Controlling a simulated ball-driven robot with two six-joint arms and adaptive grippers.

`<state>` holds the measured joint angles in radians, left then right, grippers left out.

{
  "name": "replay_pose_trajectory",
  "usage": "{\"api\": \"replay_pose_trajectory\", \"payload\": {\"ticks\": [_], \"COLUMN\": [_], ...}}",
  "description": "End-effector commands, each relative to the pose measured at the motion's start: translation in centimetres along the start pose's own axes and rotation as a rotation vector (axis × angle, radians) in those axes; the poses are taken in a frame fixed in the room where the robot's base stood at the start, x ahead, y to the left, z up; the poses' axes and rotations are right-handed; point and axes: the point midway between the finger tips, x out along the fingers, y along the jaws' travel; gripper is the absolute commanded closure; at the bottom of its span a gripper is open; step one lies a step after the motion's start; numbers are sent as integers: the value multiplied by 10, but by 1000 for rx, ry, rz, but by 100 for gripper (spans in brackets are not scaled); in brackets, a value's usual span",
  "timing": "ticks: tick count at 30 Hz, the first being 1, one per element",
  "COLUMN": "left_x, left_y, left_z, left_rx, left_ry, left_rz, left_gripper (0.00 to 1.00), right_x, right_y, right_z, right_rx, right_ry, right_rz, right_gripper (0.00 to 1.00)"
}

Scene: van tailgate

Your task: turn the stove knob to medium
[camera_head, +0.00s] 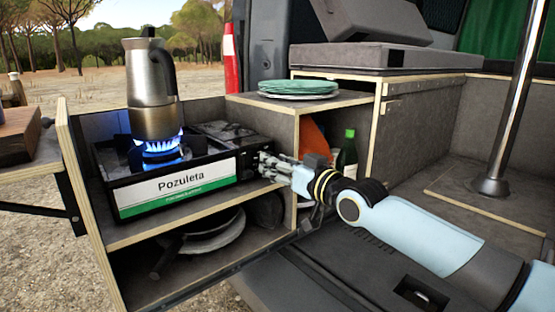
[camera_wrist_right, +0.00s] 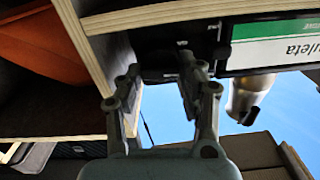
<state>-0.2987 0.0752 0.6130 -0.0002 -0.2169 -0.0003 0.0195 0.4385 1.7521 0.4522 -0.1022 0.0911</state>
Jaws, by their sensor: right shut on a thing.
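A blue flame (camera_head: 158,150) burns under a steel moka pot (camera_head: 151,90). My right gripper (camera_head: 264,164) is at the right end of the stove's front, where the knob is; the fingers hide it in the head view. In the right wrist view my right gripper (camera_wrist_right: 160,75) has its fingers on both sides of the dark knob, shut on it. The knob's setting cannot be read. My left gripper is not in view.
Green plates (camera_head: 298,87) are stacked on the cabinet top. Pans (camera_head: 205,240) lie on the lower shelf. A metal post (camera_head: 508,110) stands at the right.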

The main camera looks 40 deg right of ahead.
Motion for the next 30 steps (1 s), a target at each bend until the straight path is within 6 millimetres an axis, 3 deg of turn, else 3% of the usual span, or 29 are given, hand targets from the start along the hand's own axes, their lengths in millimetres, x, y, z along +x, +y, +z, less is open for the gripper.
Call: {"api": "replay_pose_trajectory", "payload": {"ticks": [12,30], "left_x": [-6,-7], "left_y": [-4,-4], "left_z": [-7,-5], "left_rx": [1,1], "left_ry": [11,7], "left_rz": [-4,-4], "left_gripper": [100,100], "right_x": [0,-1], "right_y": [1,2], "right_z": [2,3], "right_rx": [254,318], "right_ry": [-4,-5], "right_rz": [2,2], "right_gripper": [95,95]}}
